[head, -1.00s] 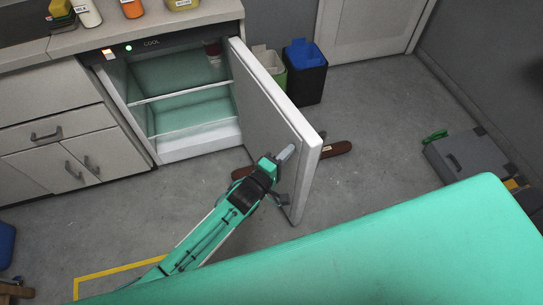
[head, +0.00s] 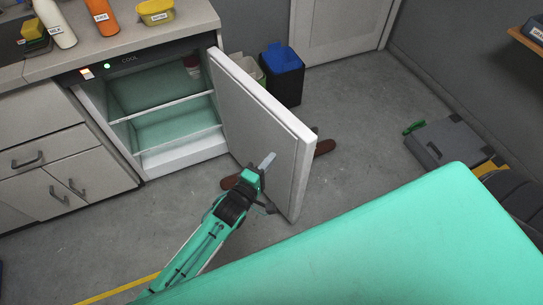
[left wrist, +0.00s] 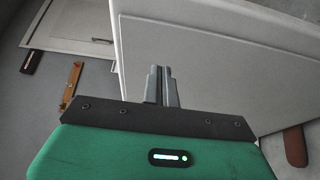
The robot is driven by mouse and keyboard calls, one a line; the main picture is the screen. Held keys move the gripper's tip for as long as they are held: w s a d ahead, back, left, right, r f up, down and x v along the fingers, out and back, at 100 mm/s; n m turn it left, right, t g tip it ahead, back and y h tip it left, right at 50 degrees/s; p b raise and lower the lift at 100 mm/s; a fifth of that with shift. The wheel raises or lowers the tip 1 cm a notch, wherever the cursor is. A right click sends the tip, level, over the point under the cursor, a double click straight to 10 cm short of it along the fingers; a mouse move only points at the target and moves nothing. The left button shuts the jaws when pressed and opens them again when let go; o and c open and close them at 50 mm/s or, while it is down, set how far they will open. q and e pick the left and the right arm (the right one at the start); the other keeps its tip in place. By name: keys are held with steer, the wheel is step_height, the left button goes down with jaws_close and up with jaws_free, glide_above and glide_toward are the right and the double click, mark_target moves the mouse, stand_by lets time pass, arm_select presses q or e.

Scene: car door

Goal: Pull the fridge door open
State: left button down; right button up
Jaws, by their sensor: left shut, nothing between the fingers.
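The fridge (head: 165,152) stands under the counter, and its white door (head: 266,140) is swung wide open to the right, showing the greenish interior with a shelf. My left gripper (head: 267,160) is at the inner face of the door, toward its free edge. In the left wrist view its two grey fingers (left wrist: 162,84) are shut together with nothing between them, in front of the door panel (left wrist: 215,65). Whether the fingertips touch the door I cannot tell. The door's outer face and handle are hidden. My right gripper is not in view.
A milk bottle (head: 56,24), an orange bottle (head: 103,17) and a yellow tub (head: 155,12) stand on the counter. Blue-topped (head: 283,72) and green bins stand behind the door. A brown object (head: 325,147) lies on the floor beyond it. A grey case (head: 445,145) is at right.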

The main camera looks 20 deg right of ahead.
arm_select(q)
steer(key=s+a, duration=0.5)
steer(key=s, duration=0.3)
steer(key=shift+s+a, duration=0.15)
steer(key=shift+s, duration=0.25)
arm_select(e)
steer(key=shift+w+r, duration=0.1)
